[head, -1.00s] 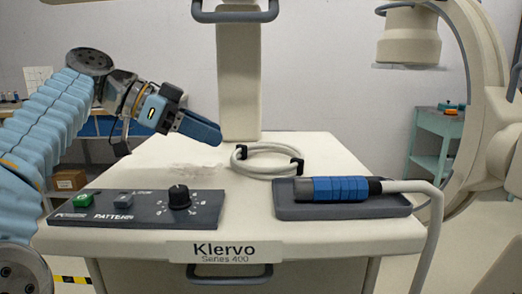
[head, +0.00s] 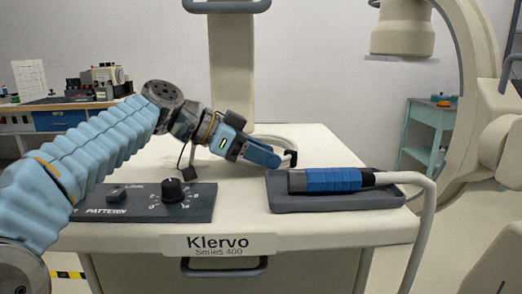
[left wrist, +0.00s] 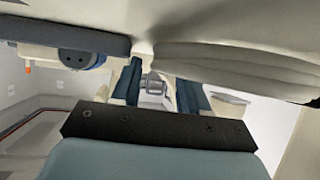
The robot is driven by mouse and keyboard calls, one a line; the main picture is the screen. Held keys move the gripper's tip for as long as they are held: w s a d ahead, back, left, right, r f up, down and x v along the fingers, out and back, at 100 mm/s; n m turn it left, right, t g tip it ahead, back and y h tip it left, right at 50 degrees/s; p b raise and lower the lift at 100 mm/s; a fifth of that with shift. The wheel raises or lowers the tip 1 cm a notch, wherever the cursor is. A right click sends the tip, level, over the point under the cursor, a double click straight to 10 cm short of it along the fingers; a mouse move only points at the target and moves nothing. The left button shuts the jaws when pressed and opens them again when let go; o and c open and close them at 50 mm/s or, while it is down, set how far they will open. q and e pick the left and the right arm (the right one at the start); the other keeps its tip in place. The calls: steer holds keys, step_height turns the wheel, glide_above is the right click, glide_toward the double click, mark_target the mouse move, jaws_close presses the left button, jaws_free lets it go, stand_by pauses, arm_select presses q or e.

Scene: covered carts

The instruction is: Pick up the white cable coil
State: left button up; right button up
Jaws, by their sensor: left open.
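The white cable coil (head: 283,139) lies on the cart top, with a black tie showing at its right side. My left gripper (head: 268,157) is in front of it and hides much of the coil in the head view. In the left wrist view the coil's pale strands (left wrist: 240,58) run large across the upper right, close to the fingers. The left gripper (left wrist: 160,78) is open, its two blue fingers apart with no coil clearly between them. Whether a finger touches the coil I cannot tell. My right gripper is not in view.
A dark tray (head: 290,204) with a blue handpiece (head: 333,180) stands right of the gripper, its cable (head: 425,215) hanging over the cart's right side. A control panel (head: 145,207) with a black knob lies at the front left. A column (head: 231,75) rises behind.

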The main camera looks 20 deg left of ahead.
arm_select(q)
jaws_close()
stand_by(0.4)
